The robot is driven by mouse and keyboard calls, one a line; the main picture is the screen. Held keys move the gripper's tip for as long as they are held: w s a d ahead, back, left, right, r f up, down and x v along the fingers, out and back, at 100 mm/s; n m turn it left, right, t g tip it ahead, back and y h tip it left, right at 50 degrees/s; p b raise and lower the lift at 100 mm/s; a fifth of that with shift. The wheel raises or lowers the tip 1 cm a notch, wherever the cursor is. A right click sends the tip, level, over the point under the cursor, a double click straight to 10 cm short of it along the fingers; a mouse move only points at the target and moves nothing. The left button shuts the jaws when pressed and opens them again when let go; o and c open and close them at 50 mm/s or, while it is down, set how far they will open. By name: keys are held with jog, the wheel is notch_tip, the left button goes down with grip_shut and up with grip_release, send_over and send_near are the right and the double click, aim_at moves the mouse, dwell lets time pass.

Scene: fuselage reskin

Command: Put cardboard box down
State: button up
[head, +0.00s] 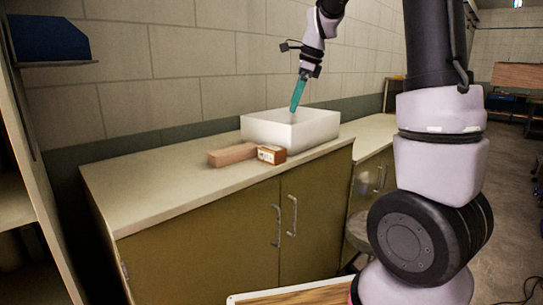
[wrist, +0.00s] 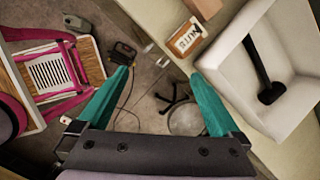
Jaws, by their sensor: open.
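A small brown cardboard box (head: 271,154) with a white label sits on the counter near its front edge. In the wrist view the label on this cardboard box (wrist: 187,38) reads "NUTS". A longer plain brown box (head: 231,155) lies to its left, also partly in the wrist view (wrist: 205,7). My gripper (head: 294,109) has teal fingers and points down above the counter, in front of or over the white bin; I cannot tell which. In the wrist view my gripper (wrist: 162,76) is open, with nothing between its fingers.
The open white bin (head: 290,130) stands on the counter (head: 150,190) behind the boxes. A dark object (wrist: 268,88) lies in it. A round stool (head: 357,230) stands by the cabinet. The counter's left part is clear. A blue bin (head: 48,38) sits on the left shelf.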

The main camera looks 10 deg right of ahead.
aim_at(272, 147)
jog(key=w+a+f+m, duration=0.1)
jog(key=w+f+m, duration=0.1)
jog(key=w+f, duration=0.1)
jog(key=w+a+f+m+g+h, duration=0.1)
jog(key=w+a+f+m, duration=0.1)
jog(key=w, duration=0.3)
jog(key=w+a+f+m+h, duration=0.1)
jog(key=w+f+m, duration=0.2)
jog(key=f+m, duration=0.1)
jog(key=shift+w+a+f+g, duration=0.3)
jog(key=shift+w+f, duration=0.1)
jog(key=shift+f, duration=0.1)
jog(key=f, duration=0.5)
jog(key=shift+w+a+f, duration=0.2)
jog(key=shift+w, duration=0.1)
jog(key=shift+w+f, duration=0.15)
jog(key=shift+f, duration=2.55)
grip_shut()
